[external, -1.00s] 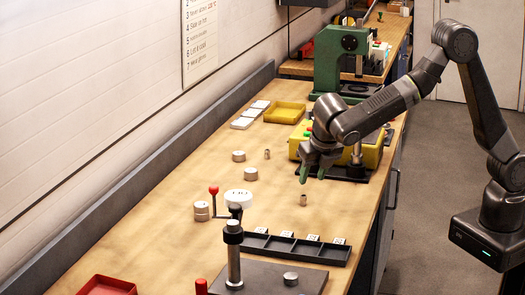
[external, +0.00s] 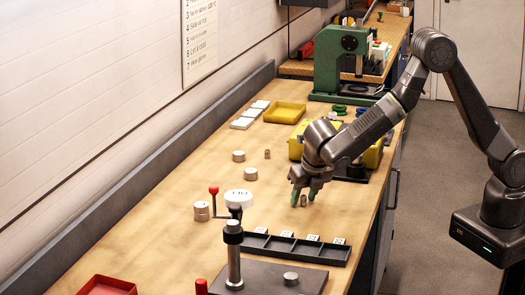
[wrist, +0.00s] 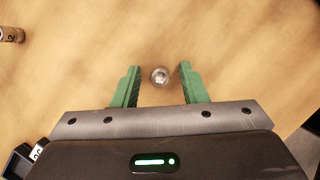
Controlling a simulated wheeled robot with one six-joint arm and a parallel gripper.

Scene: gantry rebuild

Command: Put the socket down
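A small metal socket (external: 303,201) stands on the wooden bench top, behind the black labelled tray. It also shows in the wrist view as a round shiny piece (wrist: 160,76). My gripper (external: 304,194) is low over the bench, right at the socket. In the wrist view my gripper (wrist: 160,70) has its green fingers apart, one on each side of the socket. A gap shows between the socket and each finger, so the gripper is open and not holding it.
A black tray (external: 296,248) with several white labels lies in front. A post with a red-knobbed lever (external: 233,255) stands left of it. Another small metal piece (external: 267,154), a yellow tray (external: 285,112) and a green press (external: 330,70) are farther back.

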